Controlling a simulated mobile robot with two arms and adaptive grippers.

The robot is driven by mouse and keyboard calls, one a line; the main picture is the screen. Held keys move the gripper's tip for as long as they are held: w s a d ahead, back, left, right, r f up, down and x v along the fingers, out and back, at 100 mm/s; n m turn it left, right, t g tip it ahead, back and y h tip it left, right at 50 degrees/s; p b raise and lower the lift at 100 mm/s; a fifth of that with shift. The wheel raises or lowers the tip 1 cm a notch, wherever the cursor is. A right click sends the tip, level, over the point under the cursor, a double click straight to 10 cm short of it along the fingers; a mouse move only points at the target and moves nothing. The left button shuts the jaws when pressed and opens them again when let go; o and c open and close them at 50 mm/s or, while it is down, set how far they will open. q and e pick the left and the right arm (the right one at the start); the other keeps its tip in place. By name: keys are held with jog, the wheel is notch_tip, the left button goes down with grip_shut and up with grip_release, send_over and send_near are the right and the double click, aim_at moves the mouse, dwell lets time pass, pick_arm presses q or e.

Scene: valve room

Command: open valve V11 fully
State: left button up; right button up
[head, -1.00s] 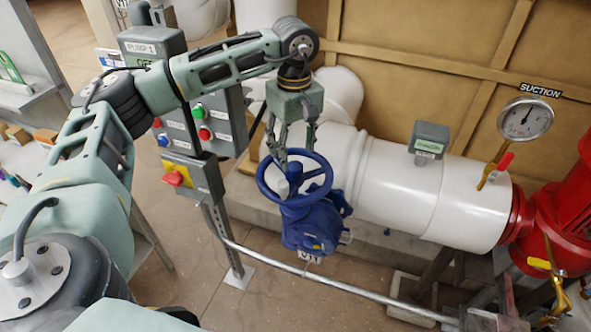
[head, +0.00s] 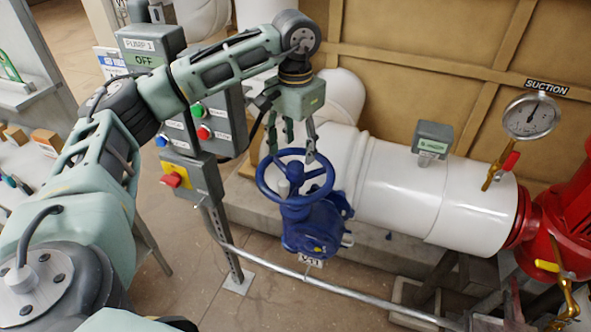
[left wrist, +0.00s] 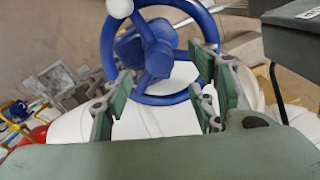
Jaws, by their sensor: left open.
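Valve V11 is a blue gate valve (head: 315,232) with a blue handwheel (head: 268,193), standing in front of the white pipe. My left gripper (head: 292,155) is open and empty, pointing down over the far side of the handwheel. My right gripper is not in view.
A pump control box (head: 155,60) reading OFF and a yellow-red switch (head: 174,176) stand left of the valve. The white pipe (head: 395,195) runs behind it to a red pump (head: 560,215). A metal rail (head: 350,290) passes low in front. A suction gauge (head: 531,117) is at right.

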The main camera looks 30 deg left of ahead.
aim_at(296, 165)
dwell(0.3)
pick_arm(q)
jog(key=shift+f, duration=0.15)
jog(key=shift+f+b, duration=2.65)
jog(key=shift+f, duration=0.75)
jog(key=shift+c, duration=0.4)
